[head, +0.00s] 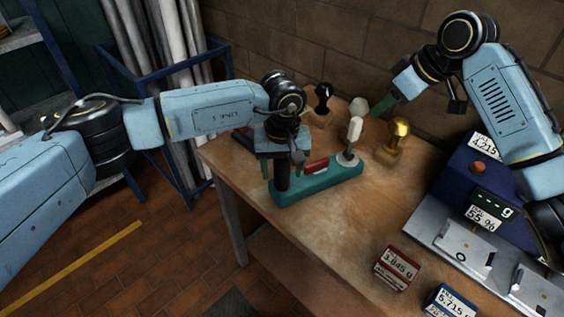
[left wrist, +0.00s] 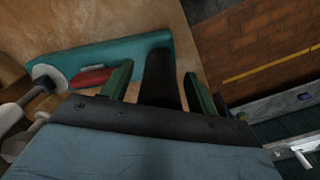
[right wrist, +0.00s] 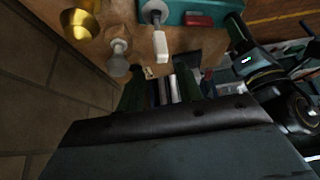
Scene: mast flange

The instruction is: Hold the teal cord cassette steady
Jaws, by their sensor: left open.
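The teal cord cassette (head: 325,184) lies on the wooden bench, with a black upright post (head: 282,178) at its left end, a red block (head: 316,166) in the middle and a white-handled lever (head: 354,133) at its right end. My left gripper (head: 281,170) is open over the left end. In the left wrist view its green fingers stand on either side of the black post (left wrist: 160,75), apparently with gaps. The cassette (left wrist: 130,52) shows beyond them. My right gripper (right wrist: 160,80) is open and empty, above and behind the lever end. The white handle (right wrist: 160,45) shows beyond its fingers.
A black-topped piece (head: 322,98), a pale knobbed piece (head: 358,106) and a brass-coloured one (head: 396,138) stand along the back near the brick wall. A blue scale (head: 470,185) fills the right side. Red (head: 396,268) and blue (head: 448,302) labelled blocks stand in front. The bench middle is clear.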

